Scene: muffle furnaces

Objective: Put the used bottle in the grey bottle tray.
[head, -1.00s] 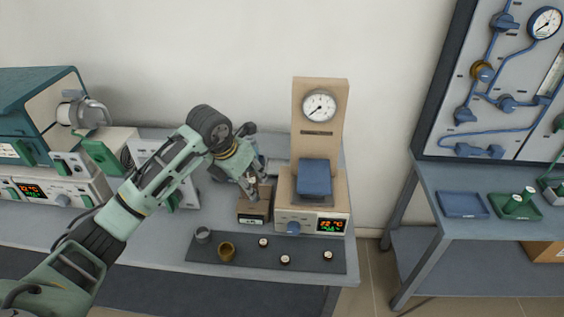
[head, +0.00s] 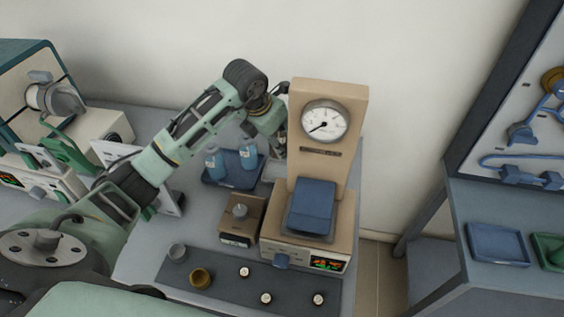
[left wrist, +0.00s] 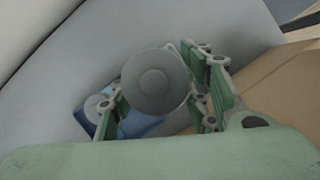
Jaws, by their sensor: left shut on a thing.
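My left gripper (head: 277,150) is beside the tan press column, behind the small brown box, above the back of the bench. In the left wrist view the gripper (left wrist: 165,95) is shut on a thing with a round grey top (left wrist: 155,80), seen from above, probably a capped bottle. Its body is mostly hidden in both views. A dark slate-blue tray (head: 222,183) lies on the bench just left of the gripper, with two light-blue bottles (head: 214,163) standing in it. A grey-capped bottle (left wrist: 95,106) also shows in the left wrist view. My right gripper is not in view.
The tan press (head: 325,170) with its gauge stands close right of the gripper. A brown box (head: 242,220) stands in front of the tray. A dark mat (head: 225,287) holds small cups and vials at the front. A blue tray (head: 495,243) and a green tray (head: 550,250) lie on the right table.

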